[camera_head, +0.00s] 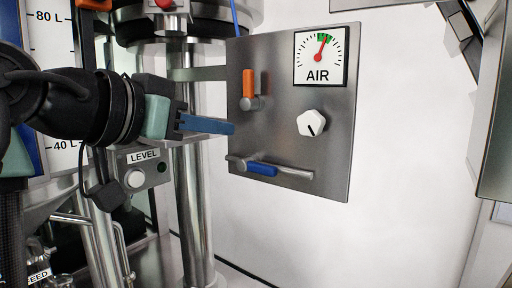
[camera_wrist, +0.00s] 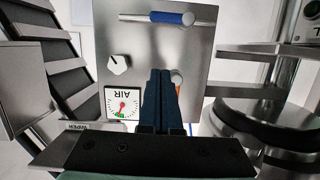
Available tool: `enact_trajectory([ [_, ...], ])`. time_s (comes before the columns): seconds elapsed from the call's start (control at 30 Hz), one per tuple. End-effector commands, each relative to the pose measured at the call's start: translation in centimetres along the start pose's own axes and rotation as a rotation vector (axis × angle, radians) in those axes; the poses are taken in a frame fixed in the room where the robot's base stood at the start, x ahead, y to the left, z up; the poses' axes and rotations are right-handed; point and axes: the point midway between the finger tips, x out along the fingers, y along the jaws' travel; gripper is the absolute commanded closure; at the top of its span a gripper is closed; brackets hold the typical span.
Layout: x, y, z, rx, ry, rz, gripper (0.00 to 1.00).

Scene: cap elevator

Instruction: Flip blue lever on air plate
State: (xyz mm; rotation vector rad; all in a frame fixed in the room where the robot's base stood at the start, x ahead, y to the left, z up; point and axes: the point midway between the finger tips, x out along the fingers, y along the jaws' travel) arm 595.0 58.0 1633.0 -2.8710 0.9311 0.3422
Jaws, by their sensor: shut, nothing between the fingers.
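The grey metal air plate (camera_head: 290,70) carries a blue lever (camera_head: 262,169) near its bottom edge. The lever lies nearly level, its pivot at the left end and a metal slot bar running to the right. My gripper (camera_head: 232,128) is shut and empty, its blue fingers pointing right, at the plate's left side and above the blue lever. In the wrist view the plate (camera_wrist: 190,55) appears upside down, with the blue lever (camera_wrist: 168,18) at the top beyond my shut fingertips (camera_wrist: 161,72). The fingers appear apart from the lever.
An orange lever (camera_head: 248,82) stands upright at the plate's upper left. A white knob (camera_head: 311,123) and an AIR gauge (camera_head: 320,55) are to its right. A steel column (camera_head: 192,215) and a LEVEL button box (camera_head: 143,172) stand left. White wall lies right of the plate.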

Motion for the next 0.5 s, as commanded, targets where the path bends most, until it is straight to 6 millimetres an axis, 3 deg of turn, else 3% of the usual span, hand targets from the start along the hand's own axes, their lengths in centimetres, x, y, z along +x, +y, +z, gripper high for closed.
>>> enact_trajectory([
  [0.27, 0.3, 0.0, 0.0, -0.001, 0.0, -0.001, 1.0],
  [0.5, 3.6, 0.0, -0.3, -0.004, -0.002, 0.002, 1.0],
])
